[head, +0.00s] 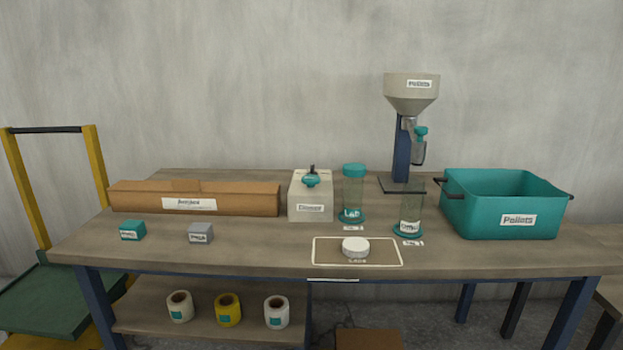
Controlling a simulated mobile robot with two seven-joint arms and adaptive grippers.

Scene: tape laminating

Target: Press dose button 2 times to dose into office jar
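The office jar (411,208) is a clear jar on a teal round base at the right middle of the table. It stands upright with no lid on it; its label is blurred, and I cannot tell how much is inside. Behind it, a beige pellet hopper (411,90) stands on a blue post. A teal knob-like part (421,131) sits by its grey spout (418,152). A beige box (310,198) with a blurred label carries another teal knob (311,180). I cannot tell which teal part is the dose button. Neither gripper is in view.
A teal-lidded lab jar (353,190) stands left of the office jar. A white lid (355,247) lies on a framed mat (385,258) in front. A teal pellet crate (505,205) is right, a brown carton (235,198) left. Two small blocks lie front left.

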